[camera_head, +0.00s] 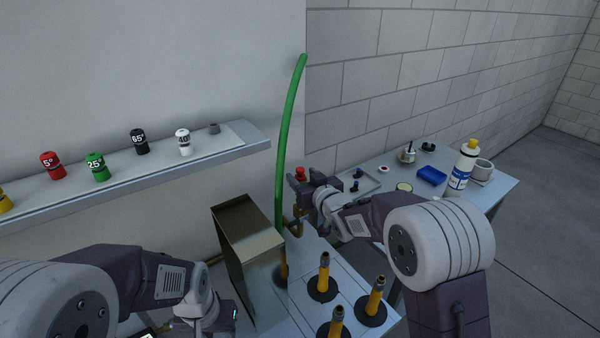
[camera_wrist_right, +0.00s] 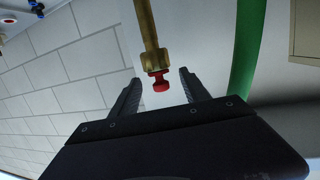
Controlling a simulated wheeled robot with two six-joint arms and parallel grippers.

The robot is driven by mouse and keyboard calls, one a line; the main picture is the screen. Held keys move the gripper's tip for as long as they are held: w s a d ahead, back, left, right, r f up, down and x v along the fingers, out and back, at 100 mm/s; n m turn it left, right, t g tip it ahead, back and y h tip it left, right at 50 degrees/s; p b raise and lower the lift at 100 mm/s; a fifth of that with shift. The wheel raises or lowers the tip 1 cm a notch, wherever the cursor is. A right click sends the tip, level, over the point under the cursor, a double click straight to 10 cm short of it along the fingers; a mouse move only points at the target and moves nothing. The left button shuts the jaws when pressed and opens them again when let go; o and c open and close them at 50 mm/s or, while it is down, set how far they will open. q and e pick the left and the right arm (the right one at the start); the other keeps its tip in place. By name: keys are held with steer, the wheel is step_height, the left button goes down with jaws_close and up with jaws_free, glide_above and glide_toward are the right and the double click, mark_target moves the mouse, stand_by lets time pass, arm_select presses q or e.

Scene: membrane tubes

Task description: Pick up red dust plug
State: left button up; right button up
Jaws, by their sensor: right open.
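The red dust plug (camera_wrist_right: 159,80) caps the end of a brass tube (camera_wrist_right: 147,25) in the right wrist view. In the head view a small red piece (camera_head: 300,173), apparently this plug, shows at my right gripper (camera_head: 308,190). My right gripper (camera_wrist_right: 163,92) is open in the wrist view, its two dark fingers on either side of the plug with gaps on both sides. Whether the palm touches the plug is hard to tell. My left arm's wrist end (camera_head: 205,312) is low in the head view; its fingers do not show clearly.
A green hose (camera_head: 288,130) rises close beside my right gripper. A metal box (camera_head: 245,245) and several yellow posts (camera_head: 323,275) stand nearby. Coloured caps line a shelf (camera_head: 235,145).

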steer(key=shift+w+f, duration=0.1)
steer(key=shift+w, duration=0.05)
jaws_close()
